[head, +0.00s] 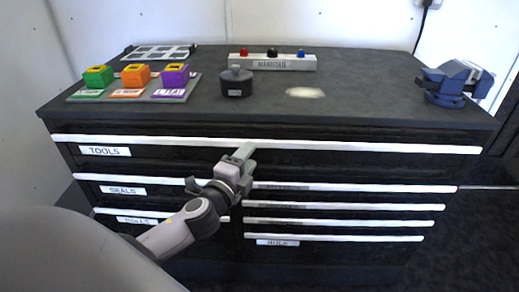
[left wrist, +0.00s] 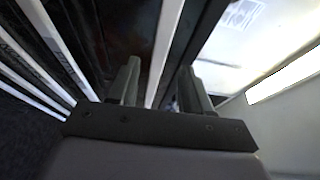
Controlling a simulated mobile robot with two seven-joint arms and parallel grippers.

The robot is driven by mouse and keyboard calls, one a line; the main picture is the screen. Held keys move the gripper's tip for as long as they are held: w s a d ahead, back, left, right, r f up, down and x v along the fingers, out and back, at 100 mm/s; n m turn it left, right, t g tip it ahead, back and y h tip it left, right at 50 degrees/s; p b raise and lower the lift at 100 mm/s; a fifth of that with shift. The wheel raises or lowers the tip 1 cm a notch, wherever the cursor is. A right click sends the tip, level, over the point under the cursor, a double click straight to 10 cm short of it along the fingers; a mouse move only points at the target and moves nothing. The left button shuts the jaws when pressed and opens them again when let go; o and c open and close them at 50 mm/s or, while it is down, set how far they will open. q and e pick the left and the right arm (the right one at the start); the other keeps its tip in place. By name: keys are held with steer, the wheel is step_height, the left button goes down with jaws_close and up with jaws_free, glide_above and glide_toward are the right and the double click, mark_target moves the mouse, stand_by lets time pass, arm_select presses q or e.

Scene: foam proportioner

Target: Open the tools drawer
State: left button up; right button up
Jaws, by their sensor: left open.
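The tools drawer (head: 200,158) is the wide black top drawer of the cabinet, with a white "TOOLS" label (head: 105,151) at its left. A long white handle strip (head: 350,146) runs along its top edge. The drawer looks shut. My left gripper (head: 245,152) is in front of this drawer, its fingertips just below the strip, left of the middle. In the left wrist view my left gripper (left wrist: 160,75) is open, and a white strip (left wrist: 166,40) runs between its fingers. I cannot tell whether the fingers reach around it. My right gripper is not in view.
Below are more drawers with white strips, including "SEALS" (head: 122,190). The cabinet top (head: 360,110) holds coloured blocks on a tray (head: 190,92), a black round pot (head: 236,82), a switch box (head: 272,62) and a blue vise (head: 452,84). A white wall is at the left.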

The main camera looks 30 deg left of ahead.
mark_target(259, 145)
arm_select(q)
steer(key=shift+w+a, duration=0.2)
steer(key=shift+w, duration=1)
steer(key=shift+w+a, duration=0.15)
steer(key=shift+w, duration=1.05)
jaws_close()
